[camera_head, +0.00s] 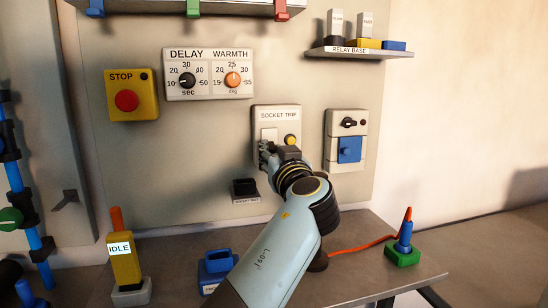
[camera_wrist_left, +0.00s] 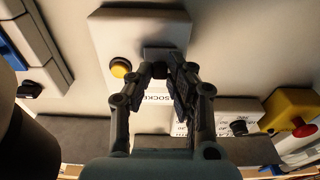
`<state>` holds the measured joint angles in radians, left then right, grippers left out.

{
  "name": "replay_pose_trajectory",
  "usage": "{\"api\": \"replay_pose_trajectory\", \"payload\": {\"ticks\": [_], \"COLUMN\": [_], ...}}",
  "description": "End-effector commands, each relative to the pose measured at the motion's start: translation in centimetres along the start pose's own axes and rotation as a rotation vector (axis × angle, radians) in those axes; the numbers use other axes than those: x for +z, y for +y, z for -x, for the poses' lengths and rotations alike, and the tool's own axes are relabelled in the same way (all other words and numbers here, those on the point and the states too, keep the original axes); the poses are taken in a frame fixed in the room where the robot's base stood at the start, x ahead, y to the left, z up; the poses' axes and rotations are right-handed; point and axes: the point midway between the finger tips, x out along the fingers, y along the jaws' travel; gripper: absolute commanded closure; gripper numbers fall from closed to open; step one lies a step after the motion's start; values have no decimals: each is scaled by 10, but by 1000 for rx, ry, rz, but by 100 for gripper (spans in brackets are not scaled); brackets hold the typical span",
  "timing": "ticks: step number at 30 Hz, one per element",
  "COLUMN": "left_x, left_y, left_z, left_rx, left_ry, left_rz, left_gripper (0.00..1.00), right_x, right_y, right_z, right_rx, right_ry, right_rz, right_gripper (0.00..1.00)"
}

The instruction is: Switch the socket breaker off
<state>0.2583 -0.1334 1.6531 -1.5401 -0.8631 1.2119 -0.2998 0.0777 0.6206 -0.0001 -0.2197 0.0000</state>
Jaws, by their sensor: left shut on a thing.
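My left gripper (camera_head: 264,147) is at the panel's lower left and covers the lower part of the breaker. In the left wrist view the panel (camera_wrist_left: 125,35) and yellow button (camera_wrist_left: 120,68) show behind the fingers. There the left gripper (camera_wrist_left: 164,72) is shut on the small dark breaker lever (camera_wrist_left: 159,71) in front of a grey block. The lever's position is hard to tell. My right gripper is not in view.
A red stop button (camera_head: 126,100) and two dials (camera_head: 209,75) are at the left. A switch box with a blue cover (camera_head: 349,149) is close right of the gripper. A shelf (camera_head: 362,53) is above right. The bench (camera_head: 365,245) holds a blue holder and an orange cable.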

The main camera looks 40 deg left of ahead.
Motion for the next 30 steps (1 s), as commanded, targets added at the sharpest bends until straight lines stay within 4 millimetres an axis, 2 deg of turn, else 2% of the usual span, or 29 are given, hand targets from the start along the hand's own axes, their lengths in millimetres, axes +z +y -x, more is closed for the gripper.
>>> {"api": "replay_pose_trajectory", "payload": {"ticks": [1, 5, 6, 13, 16, 27, 30], "left_x": [-1, -1, 0, -1, -8, -78, -91], "left_y": [0, 0, 0, 0, 0, 0, 0], "left_z": [0, 0, 0, 0, -1, -7, -9], "left_rx": [1, 0, 0, 0, -1, 0, 0], "left_ry": [2, 1, 1, 1, 2, 3, 2], "left_rz": [0, 0, 0, 0, 2, 4, 4], "left_gripper": [80, 63, 62, 62, 62, 62, 62], "right_x": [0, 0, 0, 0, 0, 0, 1], "right_y": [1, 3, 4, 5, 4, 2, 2], "right_z": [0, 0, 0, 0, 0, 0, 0], "right_rx": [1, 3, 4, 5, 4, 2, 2], "right_ry": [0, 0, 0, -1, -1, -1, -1], "right_rz": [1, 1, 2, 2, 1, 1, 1], "right_gripper": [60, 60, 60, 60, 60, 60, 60]}}
